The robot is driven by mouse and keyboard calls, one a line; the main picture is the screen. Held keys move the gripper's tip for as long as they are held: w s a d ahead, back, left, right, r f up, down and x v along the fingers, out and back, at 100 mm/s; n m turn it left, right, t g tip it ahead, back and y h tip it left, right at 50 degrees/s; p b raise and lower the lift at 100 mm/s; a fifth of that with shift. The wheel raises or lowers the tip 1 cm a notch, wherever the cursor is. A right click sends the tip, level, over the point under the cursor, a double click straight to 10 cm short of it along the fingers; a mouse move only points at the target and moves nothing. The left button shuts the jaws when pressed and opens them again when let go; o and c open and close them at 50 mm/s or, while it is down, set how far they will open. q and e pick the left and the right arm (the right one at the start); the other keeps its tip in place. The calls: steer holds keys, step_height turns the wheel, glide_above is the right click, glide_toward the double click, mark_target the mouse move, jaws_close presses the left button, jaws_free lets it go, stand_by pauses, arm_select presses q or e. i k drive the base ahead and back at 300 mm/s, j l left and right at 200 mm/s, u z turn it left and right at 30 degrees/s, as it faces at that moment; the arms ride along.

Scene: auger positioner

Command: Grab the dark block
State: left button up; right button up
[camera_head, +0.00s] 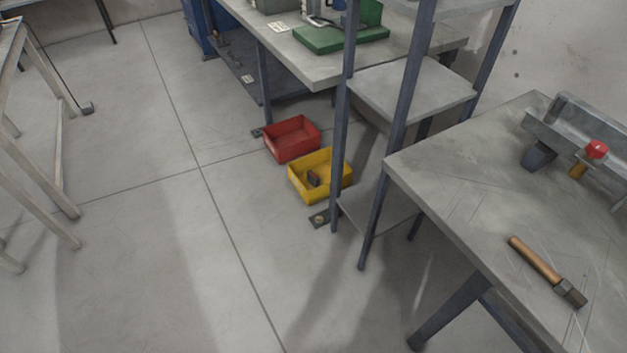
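A dark blue-grey block (538,156) is at the left end of the grey metal trough (573,142) on the right table. I cannot tell from this view whether it is separate from the trough. Neither of my grippers shows in this view.
A red bin (292,139) stands beside the yellow one. A metal shelf (413,90) stands close to their right. The right table (460,170) holds a wooden-handled hammer (548,270) and a red knob (596,149). Open floor (190,260) lies left of the bins.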

mark_target(312, 178)
steer(key=i+j+z, duration=0.1)
steer(key=i+j, duration=0.2)
steer(key=i+j+z, duration=0.1)
steer(key=i+j, duration=0.2)
steer(key=j, duration=0.15)
steer(key=i+j+z, duration=0.15)
steer(key=i+j, duration=0.15)
steer(key=j, duration=0.15)
